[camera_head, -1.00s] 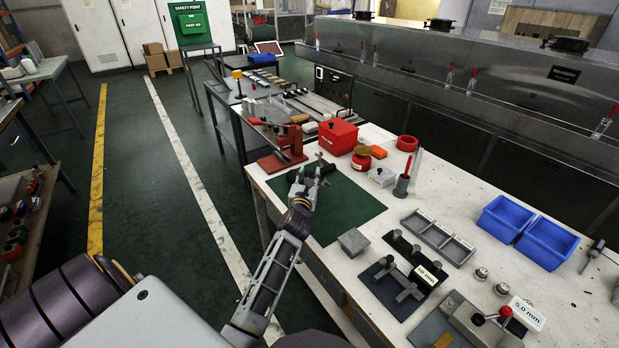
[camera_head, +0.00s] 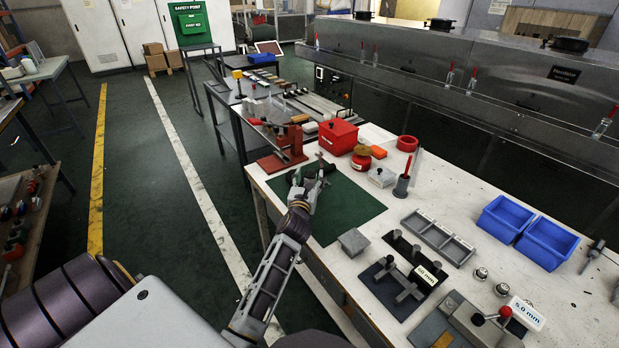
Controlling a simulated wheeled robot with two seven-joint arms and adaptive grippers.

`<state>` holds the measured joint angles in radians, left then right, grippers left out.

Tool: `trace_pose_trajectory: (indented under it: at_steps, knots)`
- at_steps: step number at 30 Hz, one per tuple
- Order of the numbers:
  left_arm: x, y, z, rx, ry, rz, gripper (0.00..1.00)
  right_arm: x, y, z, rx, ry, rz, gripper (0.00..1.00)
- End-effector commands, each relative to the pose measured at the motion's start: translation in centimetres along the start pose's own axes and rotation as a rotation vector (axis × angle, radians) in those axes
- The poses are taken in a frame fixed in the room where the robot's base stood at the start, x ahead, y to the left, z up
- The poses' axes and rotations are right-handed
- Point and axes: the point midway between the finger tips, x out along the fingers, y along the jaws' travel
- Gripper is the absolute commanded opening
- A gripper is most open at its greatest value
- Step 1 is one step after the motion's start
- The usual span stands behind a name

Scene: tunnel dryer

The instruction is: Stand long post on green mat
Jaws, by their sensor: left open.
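The green mat (camera_head: 348,207) lies on the near left part of the white table. My left gripper (camera_head: 318,172) is over the far left part of the mat, with its jaws open. I cannot make out a long post there; the gripper and wrist hide that part of the mat. I cannot tell whether any of these is the long post. My right gripper is not in view.
A red box (camera_head: 338,137), a red press-like stand (camera_head: 283,158) and a grey cup with a red-handled tool (camera_head: 402,185) are beyond the mat. A grey block (camera_head: 353,242) sits at its near right corner. Blue bins (camera_head: 505,219) are farther right. The mat's right half is clear.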

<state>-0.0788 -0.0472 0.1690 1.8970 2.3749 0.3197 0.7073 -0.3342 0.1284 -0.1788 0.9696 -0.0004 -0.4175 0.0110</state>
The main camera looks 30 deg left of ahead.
Motion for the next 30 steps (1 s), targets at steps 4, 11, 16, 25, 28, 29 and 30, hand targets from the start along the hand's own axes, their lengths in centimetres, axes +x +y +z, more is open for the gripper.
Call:
trace_pose_trajectory:
  at_steps: [4,11,16,25,28,29,30]
  knots:
    - [-1.3,0.0,0.0,0.001,0.001,0.000,0.56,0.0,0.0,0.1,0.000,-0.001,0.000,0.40]
    - [-3.4,0.0,0.0,-0.001,0.001,0.000,0.56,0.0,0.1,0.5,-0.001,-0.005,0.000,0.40]
    - [-4.9,0.0,0.0,0.000,0.000,0.000,0.56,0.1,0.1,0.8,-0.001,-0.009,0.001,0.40]
    - [-6.3,0.0,0.1,-0.001,-0.001,0.000,0.56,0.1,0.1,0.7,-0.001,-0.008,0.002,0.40]
    - [-6.4,0.0,0.1,-0.001,-0.001,0.000,0.56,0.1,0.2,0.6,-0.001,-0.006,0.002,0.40]
    - [-6.4,0.0,0.1,-0.001,-0.001,0.000,0.56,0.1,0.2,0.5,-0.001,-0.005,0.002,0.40]
    - [-6.4,0.0,0.1,-0.001,-0.001,0.000,0.56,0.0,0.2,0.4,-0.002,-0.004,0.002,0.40]
